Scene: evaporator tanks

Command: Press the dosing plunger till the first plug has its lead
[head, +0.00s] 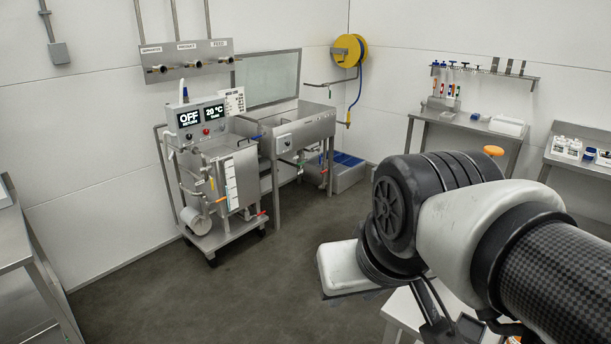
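I cannot make out the dosing plunger or the first plug in the head view; they may be hidden behind my arm, outside the picture or too small to tell. My arm fills the lower right. Black parts that look like my gripper (445,322) hang below the wrist at the bottom edge, over a pale table (402,312). Its fingertips are not clear, so I cannot tell whether it is open or shut, or whether it touches anything.
A wheeled steel evaporator (232,180) with an "OFF" and "20 °C" panel (201,118) stands by a steel sink (300,130). A hose reel (350,50) hangs behind. Benches (460,130) line the right wall. A steel table (22,235) stands left. The middle floor (240,290) is clear.

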